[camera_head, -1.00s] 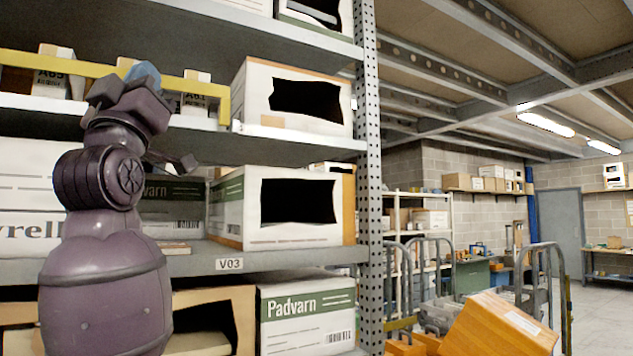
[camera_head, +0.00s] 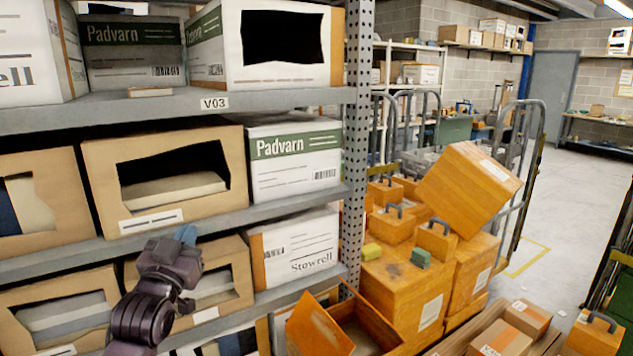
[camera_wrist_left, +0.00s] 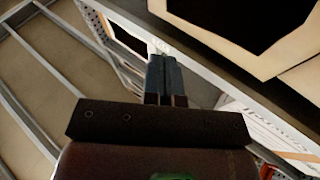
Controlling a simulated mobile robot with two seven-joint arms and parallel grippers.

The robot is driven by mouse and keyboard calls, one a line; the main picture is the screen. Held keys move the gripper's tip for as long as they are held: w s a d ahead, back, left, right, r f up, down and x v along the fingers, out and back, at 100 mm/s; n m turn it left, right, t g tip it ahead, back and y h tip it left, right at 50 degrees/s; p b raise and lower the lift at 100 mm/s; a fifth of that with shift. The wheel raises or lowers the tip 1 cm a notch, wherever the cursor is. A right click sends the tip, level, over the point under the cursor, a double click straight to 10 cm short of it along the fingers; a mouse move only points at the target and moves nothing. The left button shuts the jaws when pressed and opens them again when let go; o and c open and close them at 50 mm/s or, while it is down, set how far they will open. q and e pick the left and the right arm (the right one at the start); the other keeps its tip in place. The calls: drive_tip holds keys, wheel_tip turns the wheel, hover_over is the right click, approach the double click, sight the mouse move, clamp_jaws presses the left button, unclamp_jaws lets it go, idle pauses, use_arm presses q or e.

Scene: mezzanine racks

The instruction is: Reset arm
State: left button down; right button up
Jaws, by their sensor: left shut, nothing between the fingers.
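My left gripper (camera_head: 186,236) shows at the lower left of the head view, in front of the rack. Its dark purple arm comes up from the bottom edge, and its bluish fingertips point up and away. In the left wrist view its two fingers (camera_wrist_left: 164,80) lie side by side, shut with nothing between them. A pale shelf edge and a box with a dark opening show beyond them. My right gripper shows in neither view.
Orange crates (camera_head: 470,185) and a metal trolley (camera_head: 520,150) stand to the right. Bare floor (camera_head: 565,200) lies at the far right.

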use_arm(q)
drive_tip(key=s+f+g, duration=0.2)
drive_tip(key=s+f, duration=0.1)
drive_tip(key=f, duration=0.4)
drive_tip(key=s+f+g, duration=0.1)
drive_tip(key=s+f, duration=0.2)
drive_tip(key=f, duration=0.5)
drive_tip(key=s+a+f+g+y, duration=0.1)
drive_tip(key=s+a+f+g, duration=0.1)
drive_tip(key=s+f, duration=0.9)
drive_tip(key=s+a+f+n+g+y, duration=0.1)
drive_tip(key=s+f+g, duration=0.3)
drive_tip(key=s+f, duration=0.8)
drive_tip(key=shift+s+a+f+n+g, duration=0.2)
drive_tip(key=shift+s+a+n+g, duration=0.05)
drive_tip(key=shift+a+n+g, duration=0.1)
